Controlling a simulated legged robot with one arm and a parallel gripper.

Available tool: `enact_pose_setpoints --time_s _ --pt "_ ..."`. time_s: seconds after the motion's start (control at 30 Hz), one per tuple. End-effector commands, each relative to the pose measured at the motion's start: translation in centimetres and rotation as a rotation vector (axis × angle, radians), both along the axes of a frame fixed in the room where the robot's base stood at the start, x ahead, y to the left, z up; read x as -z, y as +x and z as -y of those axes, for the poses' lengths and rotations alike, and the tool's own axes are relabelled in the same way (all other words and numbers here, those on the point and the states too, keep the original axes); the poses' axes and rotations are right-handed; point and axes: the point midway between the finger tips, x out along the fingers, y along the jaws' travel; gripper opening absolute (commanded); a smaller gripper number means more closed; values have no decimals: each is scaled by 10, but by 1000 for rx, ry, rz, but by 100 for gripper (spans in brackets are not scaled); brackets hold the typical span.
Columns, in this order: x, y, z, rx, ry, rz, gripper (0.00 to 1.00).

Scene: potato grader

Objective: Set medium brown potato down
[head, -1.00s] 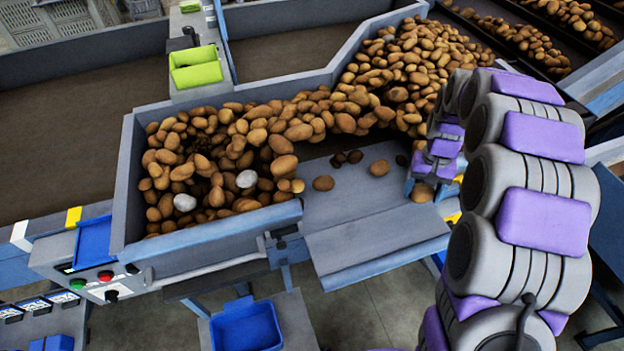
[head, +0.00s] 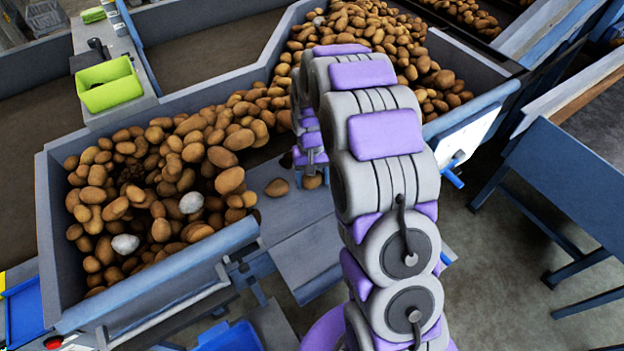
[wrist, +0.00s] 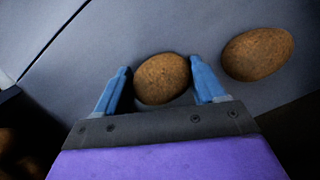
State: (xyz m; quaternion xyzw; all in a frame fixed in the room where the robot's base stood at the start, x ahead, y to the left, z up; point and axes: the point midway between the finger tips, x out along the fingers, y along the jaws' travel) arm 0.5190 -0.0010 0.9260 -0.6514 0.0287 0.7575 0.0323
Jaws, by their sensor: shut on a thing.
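My gripper (wrist: 160,66) has its blue fingers on either side of a brown potato (wrist: 162,78) in the wrist view and is shut on it. The potato is close above or on a bare grey surface (wrist: 110,35); I cannot tell which. A second brown potato (wrist: 257,53) lies just right of the right finger, apart from it. In the head view, my arm hides most of the gripper; a potato (head: 313,181) shows just below it. Another potato (head: 277,187) lies on the grey ledge (head: 300,225) to its left.
A large grey bin (head: 50,230) at left holds many brown potatoes and two pale lumps (head: 191,202). A green tray (head: 107,85) stands on its far edge. A blue bin (head: 228,338) is low in front. A blue table (head: 565,185) stands at right.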

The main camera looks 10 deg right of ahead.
Motion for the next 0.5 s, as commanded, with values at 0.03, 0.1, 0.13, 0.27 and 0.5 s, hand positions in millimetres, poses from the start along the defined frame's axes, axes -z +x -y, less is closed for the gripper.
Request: enact_pose_setpoints --time_s 0.03,0.1,0.13,0.27,0.5 --pt "6 0 0 0 0 -1 37" --pt "6 0 0 0 0 1 37" --pt "6 0 0 0 0 2 37" --pt "5 0 0 0 0 2 37" --pt "6 1 0 0 0 2 86"
